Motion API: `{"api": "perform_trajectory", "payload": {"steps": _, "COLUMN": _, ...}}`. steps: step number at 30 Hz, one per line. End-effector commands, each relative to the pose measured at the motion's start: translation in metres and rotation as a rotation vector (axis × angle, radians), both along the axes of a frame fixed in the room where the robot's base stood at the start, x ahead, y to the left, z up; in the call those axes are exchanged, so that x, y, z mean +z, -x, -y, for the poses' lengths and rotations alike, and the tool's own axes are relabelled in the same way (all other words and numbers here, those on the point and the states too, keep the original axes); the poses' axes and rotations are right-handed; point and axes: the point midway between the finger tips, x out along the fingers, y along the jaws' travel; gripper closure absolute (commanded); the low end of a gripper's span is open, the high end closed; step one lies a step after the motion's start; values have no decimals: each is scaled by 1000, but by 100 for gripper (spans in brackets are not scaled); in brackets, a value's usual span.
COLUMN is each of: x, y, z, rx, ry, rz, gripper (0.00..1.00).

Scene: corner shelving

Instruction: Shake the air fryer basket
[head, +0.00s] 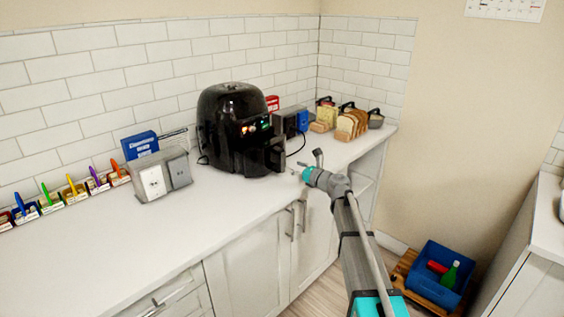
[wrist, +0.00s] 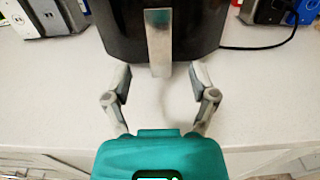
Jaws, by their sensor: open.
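A black air fryer (head: 232,130) stands on the white counter against the tiled wall, with lit indicators on its front. Its basket handle (head: 275,154) sticks out at the front, and the basket looks pushed in. In the wrist view the silver handle (wrist: 159,42) points toward me, centred ahead of my gripper (wrist: 161,78). My gripper is open and empty, its two fingers spread to either side of the handle's lower end. In the head view my gripper (head: 305,169) is just right of and in front of the fryer.
Grey boxes (head: 160,174) and a row of colourful small holders (head: 72,190) stand to the left. Bread slices (head: 352,124) and dark-lidded items stand at the right back. A cable runs from the fryer's right. The front counter is clear. A blue bin (head: 440,272) sits on the floor.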

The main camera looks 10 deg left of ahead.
Motion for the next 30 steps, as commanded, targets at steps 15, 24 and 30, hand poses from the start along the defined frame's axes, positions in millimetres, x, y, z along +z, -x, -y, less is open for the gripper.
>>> {"api": "perform_trajectory", "payload": {"steps": 15, "x": 0, "y": -40, "z": -49, "rx": 0, "ry": 0, "rz": 0, "gripper": 26}}
{"api": "perform_trajectory", "payload": {"steps": 24, "x": 0, "y": -42, "z": -53, "rx": -1, "ry": 0, "rz": 0, "gripper": 26}}
{"api": "perform_trajectory", "payload": {"steps": 30, "x": 0, "y": -42, "z": -53, "rx": -1, "ry": 0, "rz": 0, "gripper": 39}}
